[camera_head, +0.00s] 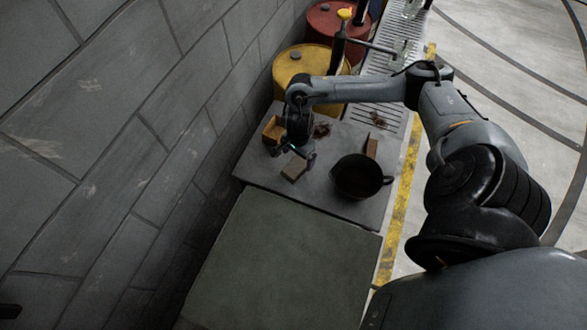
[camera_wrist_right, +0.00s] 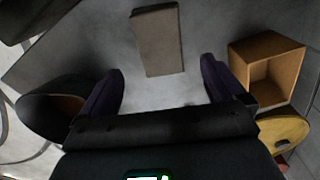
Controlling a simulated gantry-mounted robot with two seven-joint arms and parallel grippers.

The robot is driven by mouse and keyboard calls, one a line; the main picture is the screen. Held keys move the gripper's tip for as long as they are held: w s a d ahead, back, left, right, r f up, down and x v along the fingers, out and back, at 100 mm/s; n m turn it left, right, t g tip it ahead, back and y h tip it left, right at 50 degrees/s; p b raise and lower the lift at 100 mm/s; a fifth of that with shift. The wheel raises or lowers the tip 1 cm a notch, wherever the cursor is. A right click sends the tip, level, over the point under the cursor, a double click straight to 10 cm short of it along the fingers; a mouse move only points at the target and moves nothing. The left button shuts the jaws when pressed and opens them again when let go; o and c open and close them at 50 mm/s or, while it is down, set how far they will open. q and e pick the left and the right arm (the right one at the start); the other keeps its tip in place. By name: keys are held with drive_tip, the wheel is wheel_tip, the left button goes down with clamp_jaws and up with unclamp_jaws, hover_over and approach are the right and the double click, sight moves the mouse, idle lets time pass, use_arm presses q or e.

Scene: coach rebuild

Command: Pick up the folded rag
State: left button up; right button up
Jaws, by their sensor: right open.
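The folded rag (camera_head: 293,169) is a small grey-beige rectangle lying flat on the grey table slab (camera_head: 325,200). In the right wrist view the rag (camera_wrist_right: 158,42) lies ahead of the fingers, near the top of the picture. My right gripper (camera_head: 299,154) is right by the rag in the head view, pointing down. In the wrist view its two dark fingers (camera_wrist_right: 160,84) are spread apart with only bare slab between them, and the rag is beyond their tips. My left gripper does not show.
A dark round pan (camera_head: 358,178) stands right of the rag. An open wooden box (camera_head: 272,131) stands behind it, also close to the right finger in the wrist view (camera_wrist_right: 267,72). A block wall (camera_head: 170,150) rises at the left. Yellow (camera_head: 290,65) and red (camera_head: 325,22) drums stand behind.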

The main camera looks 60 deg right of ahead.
sight(297, 165)
drive_tip(key=shift+f, duration=3.2)
drive_tip(key=shift+w, duration=0.1)
drive_tip(key=c, duration=1.1)
drive_tip(key=shift+r, duration=0.1)
drive_tip(key=shift+a+r, duration=0.1)
drive_tip(key=shift+r, duration=0.35)
drive_tip(key=r, duration=0.3)
drive_tip(key=shift+s+d+r, duration=0.25)
drive_tip(key=shift+d, duration=0.05)
drive_tip(key=s+d+r, duration=0.4)
drive_tip(key=s, duration=0.1)
drive_tip(key=s+d+r, duration=0.2)
drive_tip(key=s+d, duration=0.1)
drive_tip(key=shift+s+r, duration=0.2)
drive_tip(key=shift+s, duration=0.05)
